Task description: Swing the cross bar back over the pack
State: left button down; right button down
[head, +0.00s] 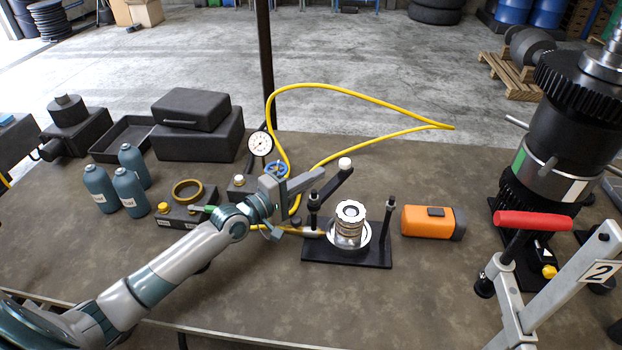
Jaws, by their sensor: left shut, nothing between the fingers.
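The dark cross bar (333,181) with a white knob at its far end is swung out to the back. Its near end sits at the left post (314,215) of the black base plate (347,254). The pack (349,228), a metallic stack with a white toothed top, stands upright on the plate, and the bar is clear of it. The right post (389,215) stands free. My left gripper (314,180) is shut and empty, just left of the bar; I cannot tell whether it touches. My right gripper is out of view.
A yellow hose (360,98) loops behind the plate, near a pressure gauge (261,143). An orange-and-black box (428,221) lies to the right. Teal bottles (130,190) stand at left. A red-handled press (533,221) and a large black cylinder (570,120) occupy the right.

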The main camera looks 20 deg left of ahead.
pick_arm(q)
jog(key=b+x, duration=0.2)
jog(key=x, duration=0.5)
jog(key=shift+w+d, duration=0.15)
jog(key=shift+w, duration=0.2)
jog(key=shift+s, duration=0.2)
